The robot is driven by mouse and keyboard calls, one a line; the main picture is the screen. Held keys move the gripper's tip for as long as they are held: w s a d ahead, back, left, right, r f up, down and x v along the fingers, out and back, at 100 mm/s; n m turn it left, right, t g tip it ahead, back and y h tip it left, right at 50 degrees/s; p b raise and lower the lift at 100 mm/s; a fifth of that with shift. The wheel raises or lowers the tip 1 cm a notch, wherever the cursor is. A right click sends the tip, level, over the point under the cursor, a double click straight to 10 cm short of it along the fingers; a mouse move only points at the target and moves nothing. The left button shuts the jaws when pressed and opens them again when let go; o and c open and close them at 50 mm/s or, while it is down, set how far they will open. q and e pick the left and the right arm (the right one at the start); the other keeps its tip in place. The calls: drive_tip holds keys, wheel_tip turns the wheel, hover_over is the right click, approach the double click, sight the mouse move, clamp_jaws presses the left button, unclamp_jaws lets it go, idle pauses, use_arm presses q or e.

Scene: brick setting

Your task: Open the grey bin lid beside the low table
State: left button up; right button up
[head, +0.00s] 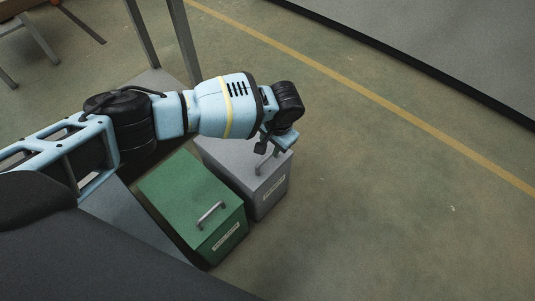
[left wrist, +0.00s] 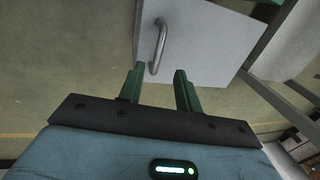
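The grey bin (head: 268,184) stands on the floor in the head view, its lid closed and partly hidden under my left arm. Its lid (left wrist: 205,42) fills the upper middle of the left wrist view, with a curved metal handle (left wrist: 158,46) near its left edge. My left gripper (head: 268,146) is over the lid in the head view. In the left wrist view its two green fingers (left wrist: 160,88) are apart with nothing between them, and the handle lies beyond the fingertips. My right gripper is in neither view.
A green bin (head: 193,199) with a closed lid and its own handle stands beside the grey bin, at its lower left. Metal table legs (head: 184,40) rise behind my left arm. The floor (head: 400,200) to the right is clear, crossed by a yellow line.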

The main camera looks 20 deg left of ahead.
sight(266, 159)
use_arm(q)
drive_tip(key=f+b, duration=0.1)
drive_tip(key=f, duration=0.1)
drive_tip(key=f+b, duration=0.1)
drive_tip(key=f, duration=0.1)
drive_tip(key=a+f+b, duration=0.1)
drive_tip(key=f, duration=0.1)
drive_tip(key=shift+w+f, duration=0.15)
drive_tip(key=shift+a+f, duration=0.15)
drive_tip(key=shift+f, duration=0.45)
drive_tip(key=shift+f+b, duration=0.1)
drive_tip(key=shift+b, duration=0.2)
drive_tip(key=c, duration=0.4)
clamp_jaws()
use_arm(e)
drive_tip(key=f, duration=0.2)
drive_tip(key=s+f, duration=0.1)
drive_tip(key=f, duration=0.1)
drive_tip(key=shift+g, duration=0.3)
